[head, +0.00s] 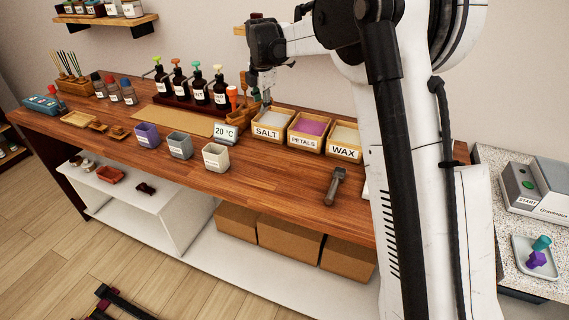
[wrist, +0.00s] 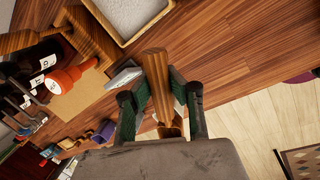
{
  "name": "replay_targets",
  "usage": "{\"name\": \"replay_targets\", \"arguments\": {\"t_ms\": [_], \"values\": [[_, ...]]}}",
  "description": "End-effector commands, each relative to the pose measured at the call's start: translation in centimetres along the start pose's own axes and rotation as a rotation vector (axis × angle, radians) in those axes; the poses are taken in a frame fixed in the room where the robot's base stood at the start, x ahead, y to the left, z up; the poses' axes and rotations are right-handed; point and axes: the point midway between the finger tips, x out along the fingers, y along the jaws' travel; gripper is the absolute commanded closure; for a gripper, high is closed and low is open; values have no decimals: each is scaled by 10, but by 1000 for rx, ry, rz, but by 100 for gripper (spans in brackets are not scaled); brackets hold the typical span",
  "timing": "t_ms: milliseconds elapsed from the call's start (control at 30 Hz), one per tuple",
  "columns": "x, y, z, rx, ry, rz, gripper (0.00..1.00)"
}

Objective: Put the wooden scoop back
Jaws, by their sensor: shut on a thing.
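The wooden scoop (wrist: 155,75) is between the fingers of my gripper (wrist: 160,97) in the wrist view, with its handle pointing up the picture. My gripper is shut on it. In the head view my gripper (head: 266,96) is above the back of the table, just right of a wooden holder (head: 241,114) and behind the salt box (head: 270,131). The scoop cannot be made out clearly there. The wooden holder also shows at the upper left of the wrist view (wrist: 88,38), apart from the scoop.
Petals (head: 305,142) and wax (head: 342,151) boxes stand right of the salt. A 20 °C display (head: 225,133), pump bottles (head: 198,86) and an orange-topped bottle (wrist: 66,80) are close by on the left. A dark-headed tool (head: 335,184) lies on clear tabletop in front.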

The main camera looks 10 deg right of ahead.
Motion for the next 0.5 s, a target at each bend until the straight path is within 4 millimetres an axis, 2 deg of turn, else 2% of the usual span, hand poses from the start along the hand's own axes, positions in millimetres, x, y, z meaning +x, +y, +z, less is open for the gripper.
{"name": "replay_targets", "arguments": {"t_ms": [133, 233, 500], "values": [[2, 9, 2, -80, 25, 5, 100], [5, 5, 5, -98, 31, 6, 100], [27, -43, 29, -98, 31, 6, 100]]}}
